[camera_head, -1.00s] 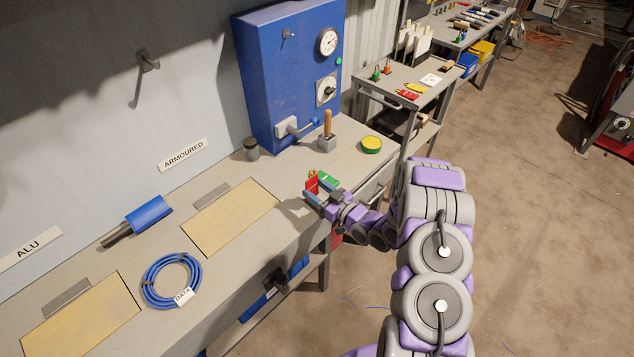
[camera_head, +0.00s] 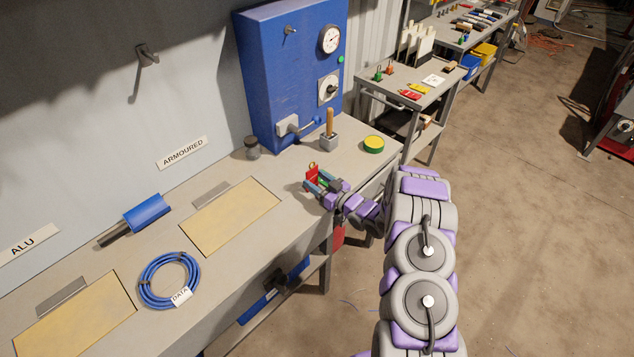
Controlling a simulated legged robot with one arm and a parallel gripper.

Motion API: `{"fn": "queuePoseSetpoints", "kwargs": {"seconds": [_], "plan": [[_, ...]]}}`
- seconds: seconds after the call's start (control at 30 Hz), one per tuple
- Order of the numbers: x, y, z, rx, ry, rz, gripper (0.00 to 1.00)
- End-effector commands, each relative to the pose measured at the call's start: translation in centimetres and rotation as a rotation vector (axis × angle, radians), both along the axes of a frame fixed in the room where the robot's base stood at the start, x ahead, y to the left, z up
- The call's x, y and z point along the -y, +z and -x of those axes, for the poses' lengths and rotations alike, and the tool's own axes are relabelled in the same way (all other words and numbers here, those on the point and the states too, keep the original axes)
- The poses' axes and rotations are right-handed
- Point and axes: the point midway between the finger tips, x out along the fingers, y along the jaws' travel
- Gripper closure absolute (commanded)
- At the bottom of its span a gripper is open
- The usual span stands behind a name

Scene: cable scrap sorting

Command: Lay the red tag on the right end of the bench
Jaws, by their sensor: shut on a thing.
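The red tag (camera_head: 312,175) is a small red piece with a brassy ring at its top, near the bench's right part. My gripper (camera_head: 317,183) is shut on it, with the tag upright between the fingers. I cannot tell whether the tag's lower edge touches the bench. The bench (camera_head: 285,165) is a long grey-beige top running from lower left to upper right.
A wooden-handled tool in a grey block (camera_head: 329,135), a small dark jar (camera_head: 252,148) and a blue cabinet (camera_head: 290,75) stand behind my gripper. A blue cable coil (camera_head: 169,279) and yellow panels (camera_head: 230,215) lie left. A grey cart (camera_head: 440,85) holds more tags and padlocks.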

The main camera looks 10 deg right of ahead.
Motion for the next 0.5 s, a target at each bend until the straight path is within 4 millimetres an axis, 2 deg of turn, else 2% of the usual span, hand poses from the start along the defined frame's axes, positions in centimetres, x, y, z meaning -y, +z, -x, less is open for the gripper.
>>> {"fn": "queuePoseSetpoints", "kwargs": {"seconds": [0.07, 0.1, 0.37, 0.5], "plan": [[0.00, 0.01, 0.00, 0.000, 0.000, 0.000, 0.71], [0.00, -0.02, 0.00, 0.000, 0.000, 0.000, 0.42], [0.00, 0.00, 0.00, 0.000, 0.000, 0.000, 0.17], [-0.01, 0.00, 0.01, 0.000, 0.000, 0.000, 0.17]]}}
